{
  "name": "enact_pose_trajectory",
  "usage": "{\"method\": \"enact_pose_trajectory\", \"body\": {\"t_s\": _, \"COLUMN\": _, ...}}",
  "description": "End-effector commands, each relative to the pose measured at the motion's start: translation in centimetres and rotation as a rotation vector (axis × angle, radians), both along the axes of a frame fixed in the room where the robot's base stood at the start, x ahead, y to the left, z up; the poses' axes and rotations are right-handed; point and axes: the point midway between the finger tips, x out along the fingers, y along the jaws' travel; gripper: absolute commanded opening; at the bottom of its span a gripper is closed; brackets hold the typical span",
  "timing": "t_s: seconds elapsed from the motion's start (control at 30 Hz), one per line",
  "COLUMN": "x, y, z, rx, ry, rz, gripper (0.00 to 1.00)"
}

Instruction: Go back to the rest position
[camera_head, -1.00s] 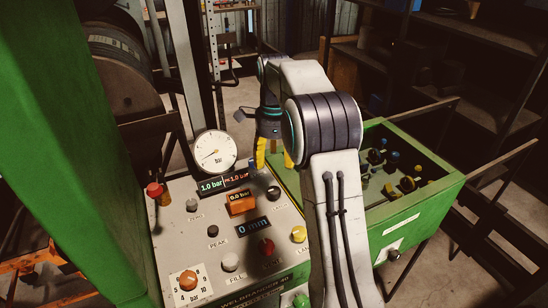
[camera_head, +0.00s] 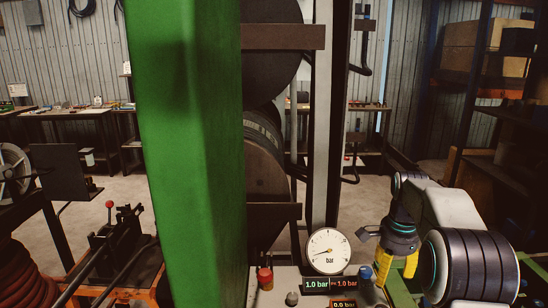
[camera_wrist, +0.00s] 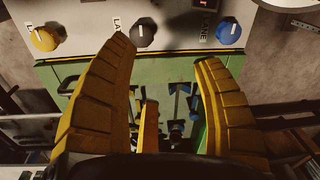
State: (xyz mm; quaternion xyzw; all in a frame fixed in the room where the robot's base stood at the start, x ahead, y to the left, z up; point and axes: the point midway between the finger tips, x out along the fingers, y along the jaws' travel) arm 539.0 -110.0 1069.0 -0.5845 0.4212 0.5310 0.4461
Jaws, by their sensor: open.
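My gripper (camera_head: 396,266) is at the lower right of the head view, with its yellow fingers pointing down beside the control panel. In the wrist view its two curved fingers (camera_wrist: 166,58) stand wide apart with nothing between them. Beyond them, the panel (camera_wrist: 88,32) shows a yellow knob (camera_wrist: 45,39), a dark knob (camera_wrist: 143,33) and a blue knob (camera_wrist: 228,31). The round pressure gauge (camera_head: 327,251) stands on the panel, above a display (camera_head: 330,284) reading 1.0 bar. Most of the panel is below the head view.
A tall green machine column (camera_head: 190,150) fills the left centre of the head view. A red-knobbed lever unit (camera_head: 110,240) stands at the lower left. Shelves (camera_head: 490,140) are at the right. Below the gripper in the wrist view is a green box (camera_wrist: 75,75) with dark fittings.

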Motion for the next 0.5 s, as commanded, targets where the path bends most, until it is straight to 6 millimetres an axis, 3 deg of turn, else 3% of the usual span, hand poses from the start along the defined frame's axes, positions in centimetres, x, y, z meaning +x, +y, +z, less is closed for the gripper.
{"method": "enact_pose_trajectory", "body": {"t_s": 0.17, "x": -2.0, "y": 0.4, "z": -4.1, "rx": -0.009, "ry": 0.058, "rz": 0.401, "gripper": 0.61}}
{"method": "enact_pose_trajectory", "body": {"t_s": 0.3, "x": -6.0, "y": 1.4, "z": -6.9, "rx": 0.010, "ry": 0.116, "rz": 0.713, "gripper": 0.61}}
{"method": "enact_pose_trajectory", "body": {"t_s": 0.5, "x": -13.2, "y": 3.7, "z": -6.6, "rx": 0.012, "ry": 0.126, "rz": 1.036, "gripper": 0.61}}
